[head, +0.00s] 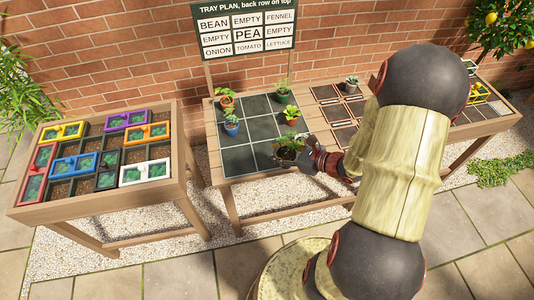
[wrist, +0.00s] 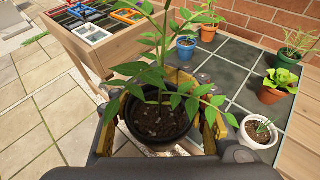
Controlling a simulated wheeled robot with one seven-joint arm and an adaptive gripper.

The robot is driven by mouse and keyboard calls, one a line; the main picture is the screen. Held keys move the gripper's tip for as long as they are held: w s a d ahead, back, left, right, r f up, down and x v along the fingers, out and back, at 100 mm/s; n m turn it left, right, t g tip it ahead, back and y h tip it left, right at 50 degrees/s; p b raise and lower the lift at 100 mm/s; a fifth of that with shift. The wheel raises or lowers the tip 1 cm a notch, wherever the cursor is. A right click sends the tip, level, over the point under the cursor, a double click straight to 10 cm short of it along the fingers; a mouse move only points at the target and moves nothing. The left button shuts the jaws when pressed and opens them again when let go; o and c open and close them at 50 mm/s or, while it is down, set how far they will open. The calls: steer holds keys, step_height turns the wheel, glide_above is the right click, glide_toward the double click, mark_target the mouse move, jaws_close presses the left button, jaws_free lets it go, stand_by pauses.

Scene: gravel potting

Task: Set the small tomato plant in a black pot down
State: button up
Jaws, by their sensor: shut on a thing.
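The tomato plant in a black pot (head: 286,154) is at the front edge of the dark gridded tray (head: 239,160) in the head view. My gripper (head: 312,160) comes in from the right and is shut on the pot. In the wrist view the black pot (wrist: 158,128) sits upright between the gripper's fingers (wrist: 160,118), its leafy stem rising past the camera. The pot's underside is hidden, so I cannot tell whether it touches the tray. The sign (head: 246,29) behind the tray reads "TOMATO" in the middle of its lowest row.
On the tray stand a blue pot (head: 231,128), an orange pot (head: 226,102), a green pot (head: 284,96) and a terracotta lettuce pot (head: 291,120). A white pot (wrist: 258,131) stands close right of the held pot in the wrist view. The tray's front left is bare.

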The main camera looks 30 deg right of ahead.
steer(key=w+f+b, duration=0.1)
steer(key=w+f, duration=0.2)
steer(key=w, duration=0.1)
steer(key=w+d+f+b, duration=0.1)
steer(key=w+f+b, duration=0.1)
steer(key=w+f, duration=0.1)
steer(key=w+f+b, duration=0.1)
steer(key=w+f, duration=0.2)
steer(key=w, duration=0.3)
steer(key=shift+d, duration=0.3)
steer(key=shift+w+f, duration=0.2)
steer(key=shift+f, duration=0.05)
steer(key=shift+w+f+y+b, duration=0.15)
steer(key=shift+f+b, duration=0.35)
steer(key=shift+f, duration=0.35)
steer(key=shift+w+f+y+b, duration=0.15)
steer(key=shift+f+b, duration=0.35)
steer(key=shift+f, duration=0.35)
steer(key=shift+s, duration=0.1)
steer(key=shift+f, duration=0.2)
steer(key=o, duration=1.4)
steer(key=shift+o, duration=0.2)
steer(key=shift+r, duration=0.15)
